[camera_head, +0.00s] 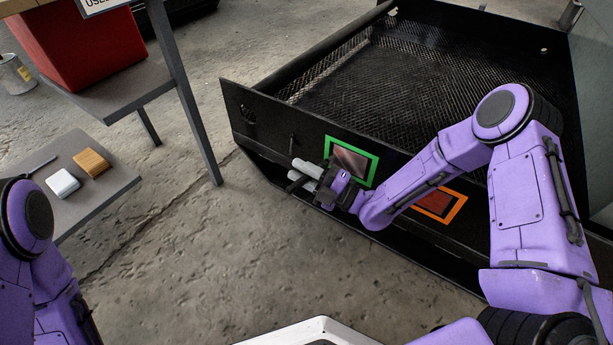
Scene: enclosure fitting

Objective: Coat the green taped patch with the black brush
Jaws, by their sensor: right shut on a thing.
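The green taped patch (350,160) is a dull reddish-brown rectangle framed in green tape on the near black panel of the enclosure. My right gripper (304,177) is at the lower left of this patch, in front of the panel. It is shut on a dark, slim thing that looks like the black brush (296,186), mostly hidden by the grey fingers. I cannot tell whether its bristles touch the panel. My left arm shows at the left edge, but its gripper is out of view.
An orange-taped patch (440,204) sits right of the green one, partly behind my right arm. The black enclosure (254,112) has a mesh floor. At left, a low shelf (110,190) holds a white box (62,184) and a wooden block (91,162). A red bin (85,45) stands above.

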